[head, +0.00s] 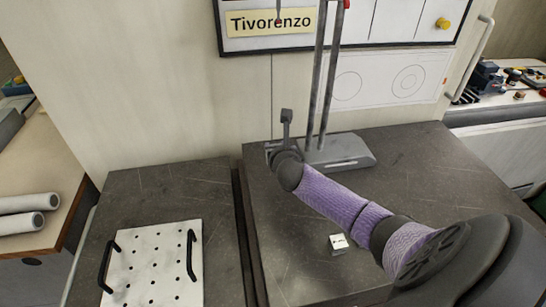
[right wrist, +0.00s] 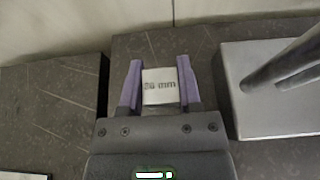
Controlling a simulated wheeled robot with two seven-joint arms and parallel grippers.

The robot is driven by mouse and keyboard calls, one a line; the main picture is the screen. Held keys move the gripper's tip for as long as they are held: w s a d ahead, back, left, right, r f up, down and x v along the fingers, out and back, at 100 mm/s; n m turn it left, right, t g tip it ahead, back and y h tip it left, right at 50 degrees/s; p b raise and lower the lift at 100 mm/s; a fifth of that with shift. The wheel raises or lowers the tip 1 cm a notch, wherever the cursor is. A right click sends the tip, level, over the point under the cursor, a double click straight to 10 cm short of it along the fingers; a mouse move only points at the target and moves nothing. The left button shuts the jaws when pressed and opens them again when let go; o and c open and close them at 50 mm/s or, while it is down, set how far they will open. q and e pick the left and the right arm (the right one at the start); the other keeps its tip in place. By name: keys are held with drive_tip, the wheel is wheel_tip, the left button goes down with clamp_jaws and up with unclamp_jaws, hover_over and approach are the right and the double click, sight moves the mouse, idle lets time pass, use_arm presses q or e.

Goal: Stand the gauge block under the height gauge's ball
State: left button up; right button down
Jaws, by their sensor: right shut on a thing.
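The gauge block (right wrist: 160,88) is a small white block with "mm" lettering; its first digits are hard to read. It sits between the purple fingers of my right gripper (right wrist: 160,80), which is shut on it. In the head view my right gripper (head: 273,152) is at the left of the height gauge's grey base (head: 345,153), and the block is hidden there. I cannot tell whether the block touches the table. The base also shows right of the gripper in the right wrist view (right wrist: 260,115). Two grey columns (head: 325,80) rise from it. A thin stem with a small tip (head: 279,20) shows near the name sign.
Another small white block with lettering (head: 338,244) lies on the dark table (head: 430,165) below my right arm. A white perforated plate with two black handles (head: 153,265) lies on the left dark table. A gap separates the two tables. The back right of the table is clear.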

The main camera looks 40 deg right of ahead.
wheel_tip(320, 180, down, 3)
drive_tip(key=shift+f+b, duration=0.2)
drive_tip(key=shift+b, duration=0.45)
drive_tip(key=shift+r, duration=0.2)
drive_tip(key=shift+c, duration=2.1)
unclamp_jaws()
drive_tip(key=shift+f, duration=0.15)
drive_tip(key=shift+o, duration=0.7)
drive_tip(key=shift+s+a+r+p, duration=0.15)
drive_tip(key=shift+s+r+p, duration=0.1)
drive_tip(key=shift+r+p, duration=0.15)
drive_tip(key=p+v, duration=0.3)
drive_tip(key=v, duration=0.7)
drive_tip(key=shift+s+a+p, duration=0.2)
drive_tip(key=shift+s+p, duration=0.1)
drive_tip(key=shift+s+a+r, duration=0.1)
drive_tip(key=shift+s+a, duration=0.05)
drive_tip(key=shift+s, duration=0.15)
